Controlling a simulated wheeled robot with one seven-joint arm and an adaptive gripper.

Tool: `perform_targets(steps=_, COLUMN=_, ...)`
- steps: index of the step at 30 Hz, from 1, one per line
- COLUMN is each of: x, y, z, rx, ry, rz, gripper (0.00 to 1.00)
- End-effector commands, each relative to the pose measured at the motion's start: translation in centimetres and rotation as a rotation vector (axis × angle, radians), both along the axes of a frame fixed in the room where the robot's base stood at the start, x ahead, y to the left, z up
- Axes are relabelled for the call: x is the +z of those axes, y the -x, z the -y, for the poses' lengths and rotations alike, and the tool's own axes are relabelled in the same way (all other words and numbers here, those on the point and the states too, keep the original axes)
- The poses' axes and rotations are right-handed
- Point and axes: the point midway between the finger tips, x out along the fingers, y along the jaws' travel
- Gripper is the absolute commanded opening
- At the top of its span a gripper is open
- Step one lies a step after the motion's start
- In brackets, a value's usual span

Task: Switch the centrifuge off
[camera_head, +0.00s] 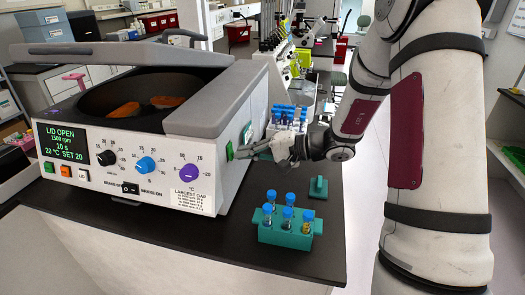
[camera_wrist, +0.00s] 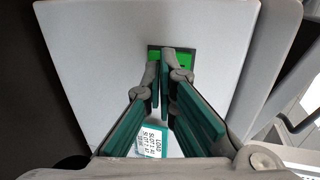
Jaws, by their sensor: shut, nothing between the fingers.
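The centrifuge (camera_head: 140,152) stands on the dark bench with its lid up and orange parts inside the bowl. Its display (camera_head: 60,147) is lit and reads LID OPEN. A green switch (camera_head: 229,151) is on its right side wall. The switch also shows in the wrist view (camera_wrist: 185,59), partly hidden behind my fingertips. My gripper (camera_head: 243,152) is shut and empty, with its fingertips at the switch. It also shows in the wrist view (camera_wrist: 164,62). I cannot tell whether the tips touch the switch or which way it is set.
A teal rack (camera_head: 285,236) with several blue-capped tubes stands on the bench in front of my gripper. A small teal block (camera_head: 318,187) is to its right. Another blue-topped tube rack (camera_head: 290,114) stands behind my gripper.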

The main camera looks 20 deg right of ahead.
Motion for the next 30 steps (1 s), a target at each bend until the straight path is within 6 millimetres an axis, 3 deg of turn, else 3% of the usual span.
perform_targets(steps=21, x=-1.1, y=-1.1, z=-1.3, rx=0.002, ry=-0.057, rz=0.036, gripper=0.0)
perform_targets(steps=30, x=-0.7, y=-1.0, z=-1.2, rx=0.003, ry=-0.059, rz=0.043, gripper=0.0)
